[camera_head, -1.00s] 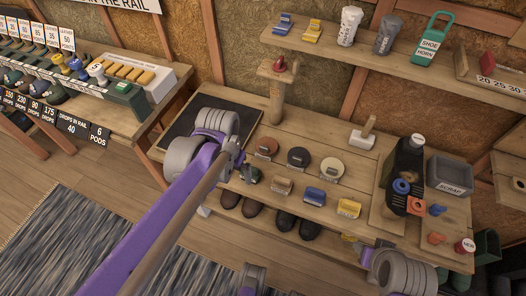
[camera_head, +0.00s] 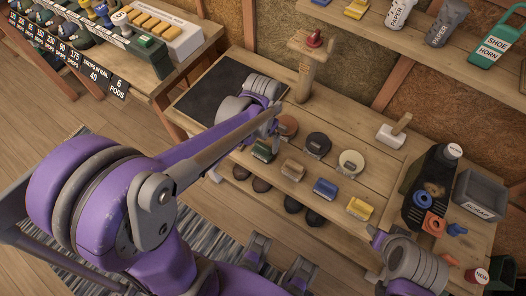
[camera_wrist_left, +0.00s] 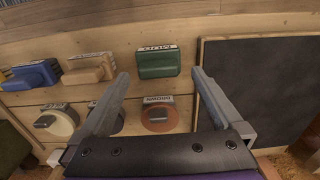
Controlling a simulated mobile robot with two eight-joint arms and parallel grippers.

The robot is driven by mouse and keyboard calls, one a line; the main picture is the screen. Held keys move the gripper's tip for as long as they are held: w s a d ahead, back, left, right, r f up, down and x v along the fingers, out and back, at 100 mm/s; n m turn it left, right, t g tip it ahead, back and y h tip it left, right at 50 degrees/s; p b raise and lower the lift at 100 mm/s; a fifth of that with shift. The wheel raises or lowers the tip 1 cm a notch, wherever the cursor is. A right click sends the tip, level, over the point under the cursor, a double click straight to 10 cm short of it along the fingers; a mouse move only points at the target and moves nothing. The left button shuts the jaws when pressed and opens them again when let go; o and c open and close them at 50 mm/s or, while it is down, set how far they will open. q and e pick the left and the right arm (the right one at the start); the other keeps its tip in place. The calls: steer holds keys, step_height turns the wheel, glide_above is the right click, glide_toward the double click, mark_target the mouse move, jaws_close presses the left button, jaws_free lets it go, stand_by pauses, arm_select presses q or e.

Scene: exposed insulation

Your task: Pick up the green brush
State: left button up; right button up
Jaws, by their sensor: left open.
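The green brush (camera_head: 263,150) lies at the left end of the front row on the wooden bench, partly behind my left arm in the head view. In the left wrist view the green brush (camera_wrist_left: 158,63) lies just beyond and between the fingertips, its label along the far edge. My left gripper (camera_wrist_left: 160,76) is open and empty, its two fingers spread wider than the brush. In the head view my left gripper (camera_head: 274,122) is small and partly hidden by its own arm, above the bench near the brush. Part of my right arm shows at lower right; its fingers are not clear.
Tan (camera_head: 293,170), blue (camera_head: 325,188) and yellow (camera_head: 360,209) brushes continue the row. Round tins, including a brown one (camera_wrist_left: 158,118), lie behind it. A black mat (camera_head: 214,91) is at left. A wooden post (camera_head: 306,75) stands behind; a grey bin (camera_head: 480,194) is at right.

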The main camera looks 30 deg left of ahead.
mark_target(263, 145)
arm_select(q)
step_height(263, 145, down, 4)
steer(key=shift+d+r, duration=0.15)
steer(key=shift+r, duration=0.1)
steer(key=shift+c, duration=0.2)
steer(key=c, duration=1.4)
